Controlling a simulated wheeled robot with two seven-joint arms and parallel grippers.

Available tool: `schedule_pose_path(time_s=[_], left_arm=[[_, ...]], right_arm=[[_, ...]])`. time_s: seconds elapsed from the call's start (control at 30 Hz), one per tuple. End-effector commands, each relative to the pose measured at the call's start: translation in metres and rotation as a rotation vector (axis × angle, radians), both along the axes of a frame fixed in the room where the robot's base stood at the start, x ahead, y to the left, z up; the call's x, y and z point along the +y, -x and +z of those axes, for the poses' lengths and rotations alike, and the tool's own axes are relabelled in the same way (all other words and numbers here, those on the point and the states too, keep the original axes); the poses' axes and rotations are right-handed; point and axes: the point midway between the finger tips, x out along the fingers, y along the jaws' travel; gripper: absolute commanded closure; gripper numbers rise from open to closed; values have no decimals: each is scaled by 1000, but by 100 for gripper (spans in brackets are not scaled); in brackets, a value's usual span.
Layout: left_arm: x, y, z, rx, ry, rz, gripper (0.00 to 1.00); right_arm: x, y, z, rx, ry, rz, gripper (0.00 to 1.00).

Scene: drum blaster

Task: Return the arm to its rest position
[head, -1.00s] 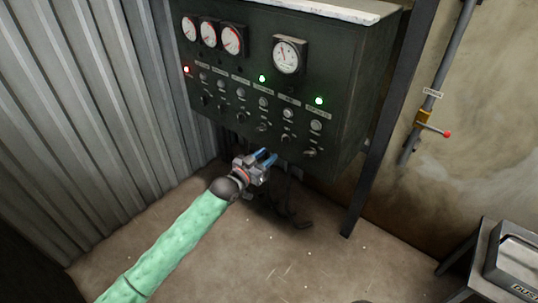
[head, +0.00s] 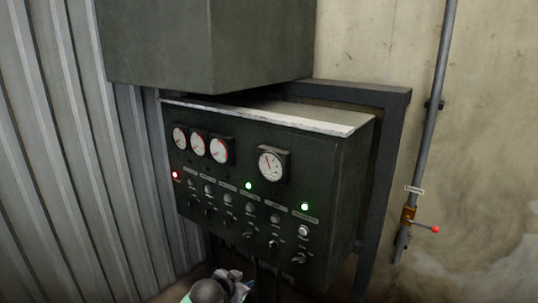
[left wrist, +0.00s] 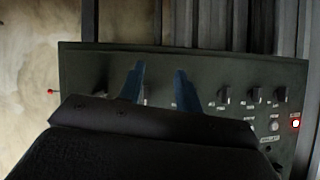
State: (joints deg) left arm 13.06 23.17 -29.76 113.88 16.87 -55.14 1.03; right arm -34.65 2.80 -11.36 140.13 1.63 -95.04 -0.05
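My left gripper (head: 242,288) shows at the bottom edge of the head view, below the dark control panel (head: 340,190), with most of its arm out of the picture. In the left wrist view its two blue fingers (left wrist: 160,68) stand apart with nothing between them, and the panel (left wrist: 75,75) lies beyond them. Whether the fingers touch the panel cannot be told, but they look clear of it. My right gripper is in neither view.
The panel carries gauges (head: 271,162), several knobs, a lit red lamp (head: 175,175) and green lamps (head: 248,185). A corrugated wall (head: 70,150) is at left. A pipe (head: 433,110) with a red-tipped valve lever (head: 424,228) runs down the right wall.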

Motion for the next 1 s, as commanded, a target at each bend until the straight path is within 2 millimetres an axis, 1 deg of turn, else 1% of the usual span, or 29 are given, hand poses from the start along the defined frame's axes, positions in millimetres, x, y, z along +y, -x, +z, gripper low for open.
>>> schedule_pose_path(time_s=[0.03,0.07,0.1,0.17,0.27,0.3,0.37,0.4,0.6,0.87,1.0], left_arm=[[4,7,10,21,-31,18,65],[7,14,13,39,-52,32,65],[12,24,15,68,-79,51,65],[20,44,17,115,-112,84,65],[34,86,14,210,-154,143,65],[39,103,11,244,-164,165,65],[46,126,6,293,-173,193,65],[50,141,3,322,-175,211,65],[64,210,-15,447,-162,283,65],[72,286,-41,558,-103,346,65],[73,328,-61,636,-77,369,65]], right_arm=[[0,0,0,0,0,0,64],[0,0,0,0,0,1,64],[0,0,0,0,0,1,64],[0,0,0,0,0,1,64],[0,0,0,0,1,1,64],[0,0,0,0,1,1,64],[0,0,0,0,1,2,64],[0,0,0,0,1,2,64],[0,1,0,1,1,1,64],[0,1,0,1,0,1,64],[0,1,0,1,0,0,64]])
